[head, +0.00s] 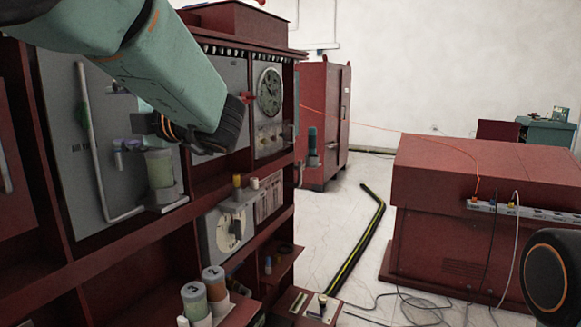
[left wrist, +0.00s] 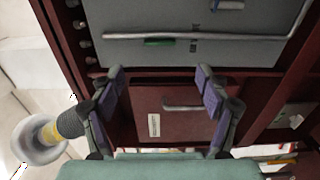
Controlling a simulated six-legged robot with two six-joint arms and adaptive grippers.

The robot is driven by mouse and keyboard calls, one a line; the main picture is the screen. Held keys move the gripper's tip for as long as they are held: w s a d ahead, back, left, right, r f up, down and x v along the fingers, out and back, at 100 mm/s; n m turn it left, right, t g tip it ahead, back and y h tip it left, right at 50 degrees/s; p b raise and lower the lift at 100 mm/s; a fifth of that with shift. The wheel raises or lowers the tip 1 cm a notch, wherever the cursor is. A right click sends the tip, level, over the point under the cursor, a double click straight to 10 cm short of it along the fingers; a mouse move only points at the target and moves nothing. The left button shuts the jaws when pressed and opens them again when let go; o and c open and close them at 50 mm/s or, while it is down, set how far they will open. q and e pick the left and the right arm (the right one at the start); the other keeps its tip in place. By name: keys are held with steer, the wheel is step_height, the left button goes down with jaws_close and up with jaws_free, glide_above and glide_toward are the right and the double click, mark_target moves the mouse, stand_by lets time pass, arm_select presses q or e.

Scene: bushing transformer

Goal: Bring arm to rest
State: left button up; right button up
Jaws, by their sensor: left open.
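My left arm (head: 175,80) reaches in from the upper left of the head view, in front of the dark red cabinet (head: 150,245). In the left wrist view my left gripper (left wrist: 160,92) is open, with its two purple-padded fingers spread wide and nothing between them. Past the fingers is a dark red panel with a grey handle (left wrist: 183,107) and a white label (left wrist: 154,125). In the head view the arm's link largely hides the gripper. My right gripper is not in view.
The cabinet carries a round dial (head: 269,92), a lower gauge (head: 229,230) and upright cylinders (head: 196,300). A red box (head: 480,180) stands at the right. A black-yellow cable cover (head: 357,240) crosses the pale floor between them. Loose cables lie near the box.

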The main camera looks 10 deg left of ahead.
mark_target(87, 115)
arm_select(q)
steer(key=x, duration=1)
steer(key=shift+f, duration=0.1)
steer(key=shift+s+d, duration=0.1)
steer(key=shift+d, duration=0.05)
